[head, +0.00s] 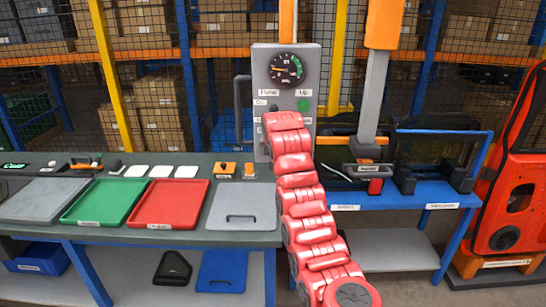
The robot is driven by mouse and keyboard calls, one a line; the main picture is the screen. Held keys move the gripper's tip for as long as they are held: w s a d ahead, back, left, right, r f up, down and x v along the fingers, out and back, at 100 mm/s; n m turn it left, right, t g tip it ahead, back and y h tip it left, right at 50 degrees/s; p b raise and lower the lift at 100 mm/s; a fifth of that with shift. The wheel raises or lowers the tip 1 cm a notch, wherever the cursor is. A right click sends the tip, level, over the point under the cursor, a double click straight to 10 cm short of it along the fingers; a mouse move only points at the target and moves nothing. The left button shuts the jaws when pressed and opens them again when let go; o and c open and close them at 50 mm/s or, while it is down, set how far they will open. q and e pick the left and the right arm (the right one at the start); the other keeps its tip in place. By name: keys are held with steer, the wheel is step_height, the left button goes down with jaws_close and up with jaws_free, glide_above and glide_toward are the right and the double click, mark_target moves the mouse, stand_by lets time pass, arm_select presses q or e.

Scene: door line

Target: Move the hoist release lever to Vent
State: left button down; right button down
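The grey hoist control panel (261,62) stands upright behind the bench, with a round gauge (286,68) at its top. Under the gauge are small white labels, two reading roughly "Pump" and "Up", and a green round button (303,104). A dark bent bar (238,112) stands at the panel's left side; I cannot tell whether it is the release lever. No lever marked Vent can be made out. My red arm, seemingly the right one, reaches up from the bottom and covers the panel's lower part. Its gripper is hidden behind the arm. My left gripper does not show.
The bench on the left holds a green tray (101,216), a red tray (149,224) and a grey lidded plate (242,224). A blue table (405,197) stands right of the panel. A red door (518,190) stands at far right. Mesh-fronted shelves fill the back.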

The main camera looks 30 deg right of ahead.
steer(key=shift+r+g+y, duration=0.15)
steer(key=shift+g+y, duration=0.15)
steer(key=shift+g, duration=0.1)
stand_by(0.3)
steer(key=c, duration=0.6)
jaws_free()
steer(key=shift+w, duration=0.15)
steer(key=shift+r, duration=0.1)
